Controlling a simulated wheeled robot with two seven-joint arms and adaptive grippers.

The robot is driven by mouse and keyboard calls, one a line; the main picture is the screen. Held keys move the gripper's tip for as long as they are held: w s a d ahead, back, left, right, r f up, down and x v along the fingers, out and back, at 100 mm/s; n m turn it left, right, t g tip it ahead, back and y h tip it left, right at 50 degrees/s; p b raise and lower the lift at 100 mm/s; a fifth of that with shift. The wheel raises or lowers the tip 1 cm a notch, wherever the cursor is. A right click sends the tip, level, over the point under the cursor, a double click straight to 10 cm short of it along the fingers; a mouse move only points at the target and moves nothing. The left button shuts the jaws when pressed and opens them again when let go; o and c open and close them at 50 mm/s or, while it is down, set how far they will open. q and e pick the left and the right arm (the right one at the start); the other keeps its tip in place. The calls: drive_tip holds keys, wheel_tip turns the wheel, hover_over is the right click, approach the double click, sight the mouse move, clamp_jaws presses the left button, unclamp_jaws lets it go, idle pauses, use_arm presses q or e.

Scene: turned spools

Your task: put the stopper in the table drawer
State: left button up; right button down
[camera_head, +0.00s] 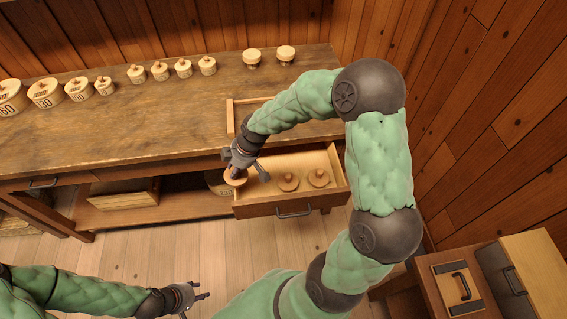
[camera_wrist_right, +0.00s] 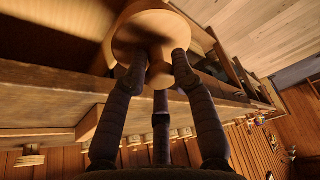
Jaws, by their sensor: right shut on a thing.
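The table drawer (camera_head: 270,209) is pulled open at the front of the workbench. Two round wooden stoppers (camera_head: 288,182) (camera_head: 319,178) with knobs lie inside it. My right gripper (camera_head: 238,168) is shut on another round wooden stopper (camera_head: 235,178), over the drawer's left end. In the right wrist view its fingers close around the narrow part of the stopper (camera_wrist_right: 150,28), with the wide disc beyond the fingertips. I cannot tell how high it is above the drawer. My left gripper (camera_head: 196,294) is open and empty, low over the floor at the bottom.
The workbench top (camera_head: 150,118) holds a row of labelled lidded canisters (camera_head: 45,93) and two more turned wooden pieces (camera_head: 252,58) at the back. A small wooden tray (camera_head: 232,118) sits behind the drawer, partly hidden by my right arm. A cabinet (camera_head: 480,285) stands at lower right.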

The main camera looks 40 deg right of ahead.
drive_tip(key=shift+d+f+n+g+b, duration=0.8)
drive_tip(key=shift+d+f+n+b, duration=0.8)
drive_tip(key=shift+d, duration=1.35)
drive_tip(key=shift+y, duration=0.4)
drive_tip(key=f+b, duration=0.1)
drive_tip(key=f, duration=0.2)
drive_tip(key=f+b, duration=0.1)
drive_tip(key=f, duration=0.2)
drive_tip(key=f+b, duration=0.1)
drive_tip(key=f, duration=0.1)
drive_tip(key=shift+s+f, duration=0.4)
drive_tip(key=shift+f+b, duration=0.1)
drive_tip(key=shift+b, duration=0.25)
drive_tip(key=c, duration=1.4)
unclamp_jaws()
drive_tip(key=shift+f, duration=0.1)
drive_tip(key=o, duration=0.4)
